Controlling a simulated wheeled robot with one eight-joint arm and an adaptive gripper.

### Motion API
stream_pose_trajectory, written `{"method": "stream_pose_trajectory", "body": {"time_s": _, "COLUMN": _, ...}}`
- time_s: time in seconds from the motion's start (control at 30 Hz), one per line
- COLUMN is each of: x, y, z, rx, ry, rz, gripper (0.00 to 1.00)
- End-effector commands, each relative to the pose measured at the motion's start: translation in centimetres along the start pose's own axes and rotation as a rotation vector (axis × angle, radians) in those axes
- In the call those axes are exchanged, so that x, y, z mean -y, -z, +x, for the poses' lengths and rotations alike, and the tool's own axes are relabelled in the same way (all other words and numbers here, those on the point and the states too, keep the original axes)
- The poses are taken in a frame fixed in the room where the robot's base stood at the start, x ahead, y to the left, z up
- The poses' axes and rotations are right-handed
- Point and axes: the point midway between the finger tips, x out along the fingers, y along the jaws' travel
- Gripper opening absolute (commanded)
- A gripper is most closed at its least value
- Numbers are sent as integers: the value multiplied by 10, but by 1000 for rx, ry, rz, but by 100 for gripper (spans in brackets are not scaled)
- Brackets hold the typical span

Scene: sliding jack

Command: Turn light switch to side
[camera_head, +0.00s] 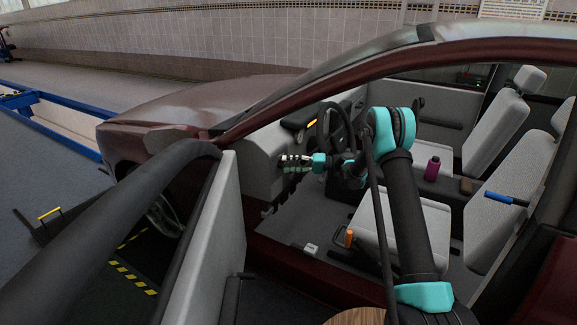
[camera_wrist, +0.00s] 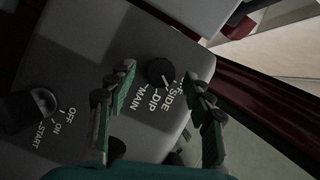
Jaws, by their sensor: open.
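The light switch (camera_wrist: 160,72) is a round black knob on a grey dashboard panel in the wrist view. White labels MAIN, DIP and SIDE run beside it, with another label partly hidden by a finger. A short pale mark shows on the knob's lower right edge; which label it points to is hard to tell. My gripper (camera_wrist: 157,79) is open, one finger on each side of the knob in the picture; I cannot tell if they touch it. In the head view my gripper (camera_head: 291,163) is at the dashboard's near end, and the switch is not distinguishable.
A second dark knob (camera_wrist: 38,107) with OFF, ON, START labels is left in the wrist view. The open car door (camera_head: 205,245) stands left of my arm. The steering wheel (camera_head: 333,128) is just beyond my gripper.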

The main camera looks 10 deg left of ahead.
Motion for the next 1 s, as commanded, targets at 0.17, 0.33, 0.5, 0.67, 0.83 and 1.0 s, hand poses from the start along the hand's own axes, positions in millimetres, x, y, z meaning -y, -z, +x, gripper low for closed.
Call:
{"method": "stream_pose_trajectory", "body": {"time_s": 0.17, "x": 0, "y": 1, "z": -28, "rx": -4, "ry": -1, "rz": 0, "gripper": 52}}
{"method": "stream_pose_trajectory", "body": {"time_s": 0.33, "x": -1, "y": 1, "z": -64, "rx": -5, "ry": -1, "rz": 0, "gripper": 52}}
{"method": "stream_pose_trajectory", "body": {"time_s": 0.5, "x": 0, "y": 0, "z": -94, "rx": -3, "ry": -1, "rz": 0, "gripper": 52}}
{"method": "stream_pose_trajectory", "body": {"time_s": 0.67, "x": 0, "y": 0, "z": -110, "rx": -3, "ry": -1, "rz": 0, "gripper": 52}}
{"method": "stream_pose_trajectory", "body": {"time_s": 0.83, "x": 0, "y": 0, "z": -116, "rx": -1, "ry": 0, "rz": 0, "gripper": 52}}
{"method": "stream_pose_trajectory", "body": {"time_s": 1.0, "x": 0, "y": 0, "z": -116, "rx": -1, "ry": 0, "rz": 0, "gripper": 52}}
